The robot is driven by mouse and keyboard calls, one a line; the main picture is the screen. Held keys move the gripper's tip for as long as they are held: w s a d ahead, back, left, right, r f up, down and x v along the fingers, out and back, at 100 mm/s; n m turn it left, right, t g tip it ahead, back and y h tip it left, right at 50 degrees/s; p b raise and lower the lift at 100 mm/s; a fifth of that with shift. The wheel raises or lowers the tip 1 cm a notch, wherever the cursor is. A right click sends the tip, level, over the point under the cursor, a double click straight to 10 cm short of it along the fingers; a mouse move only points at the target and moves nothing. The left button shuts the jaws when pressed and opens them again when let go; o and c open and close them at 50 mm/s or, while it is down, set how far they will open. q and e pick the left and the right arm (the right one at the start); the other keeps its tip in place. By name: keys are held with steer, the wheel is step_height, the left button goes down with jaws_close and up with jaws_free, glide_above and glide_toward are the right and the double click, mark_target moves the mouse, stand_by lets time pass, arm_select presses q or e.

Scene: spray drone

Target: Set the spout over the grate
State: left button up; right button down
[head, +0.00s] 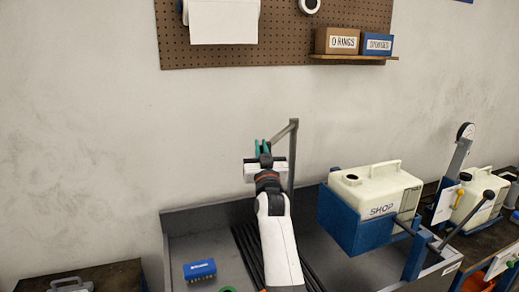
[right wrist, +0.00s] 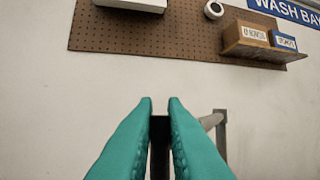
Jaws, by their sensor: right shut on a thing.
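The spout (head: 283,133) is a grey bar at the top of an upright grey pipe (head: 292,165) behind the basin. It slants forward and left to my right gripper. My right gripper (head: 263,146) has teal fingers shut on the spout's free end, high above the basin. In the right wrist view, the fingers (right wrist: 160,104) close on a dark end piece, and the spout (right wrist: 211,120) runs off to the right. The grate (head: 246,252) is a set of dark slats on the basin floor, partly hidden by my right arm. My left gripper is out of view.
A blue box (head: 200,270) lies in the grey basin (head: 190,247), left of the grate. A cream SHOP tank (head: 376,188) in a blue cradle (head: 340,222) stands right of my arm. A pegboard (head: 290,40) with a shelf hangs on the wall.

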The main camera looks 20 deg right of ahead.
steer(key=shift+w+a+f, duration=0.15)
steer(key=shift+f, duration=0.15)
steer(key=c, duration=1.8)
jaws_free()
steer(key=o, duration=0.3)
steer(key=shift+w+a+f, duration=0.1)
steer(key=shift+w+a, duration=0.05)
steer(key=shift+w, duration=0.05)
